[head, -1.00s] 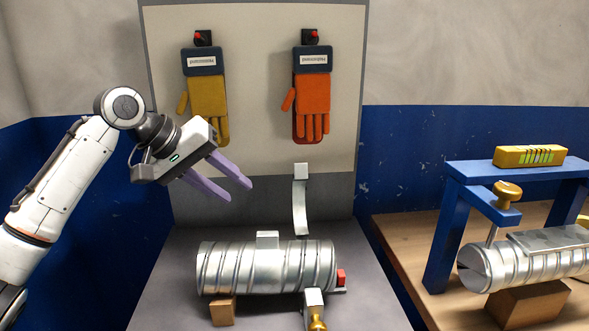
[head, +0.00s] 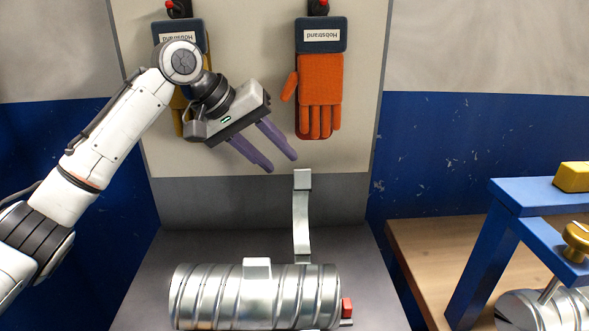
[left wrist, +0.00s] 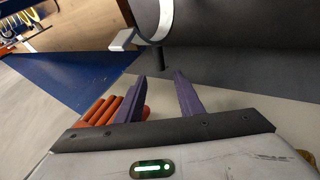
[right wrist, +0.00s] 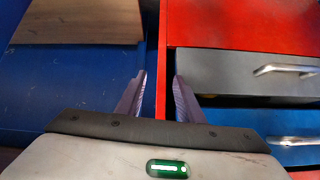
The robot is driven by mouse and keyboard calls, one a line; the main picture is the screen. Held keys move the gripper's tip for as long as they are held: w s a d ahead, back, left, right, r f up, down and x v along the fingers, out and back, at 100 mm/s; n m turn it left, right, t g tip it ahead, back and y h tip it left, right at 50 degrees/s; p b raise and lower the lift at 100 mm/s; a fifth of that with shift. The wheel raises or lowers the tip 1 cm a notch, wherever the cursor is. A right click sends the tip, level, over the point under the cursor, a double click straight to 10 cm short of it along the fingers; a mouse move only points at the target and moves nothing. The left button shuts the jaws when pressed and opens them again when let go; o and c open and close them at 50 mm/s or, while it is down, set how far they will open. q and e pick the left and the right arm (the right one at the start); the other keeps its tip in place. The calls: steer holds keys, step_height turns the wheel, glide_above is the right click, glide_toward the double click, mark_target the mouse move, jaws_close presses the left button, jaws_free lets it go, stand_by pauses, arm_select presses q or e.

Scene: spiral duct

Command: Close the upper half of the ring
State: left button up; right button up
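The upper half of the ring (head: 301,222) is a curved metal strip standing up behind the duct, with a pale square tab on its top end. In the left wrist view the strip (left wrist: 155,20) and its tab lie just beyond the fingertips. The silver spiral duct (head: 220,298) lies below it; its lower edge is cut off. My left gripper (head: 283,163) is open and empty, up and left of the tab, not touching it. Its fingers also show in the left wrist view (left wrist: 159,76). My right gripper (right wrist: 160,78) is open and empty, outside the head view.
An orange glove (head: 319,105) hangs on the back panel (head: 240,150), close to my left gripper; a yellow one is mostly hidden by my arm. A blue stand (head: 480,260) is at right. Drawers (right wrist: 240,75) face my right gripper.

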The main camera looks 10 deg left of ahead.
mark_target(300, 204)
arm_select(q)
steer(key=x, duration=0.7)
steer(key=shift+p, duration=0.3)
steer(key=shift+a+f, duration=0.1)
jaws_close()
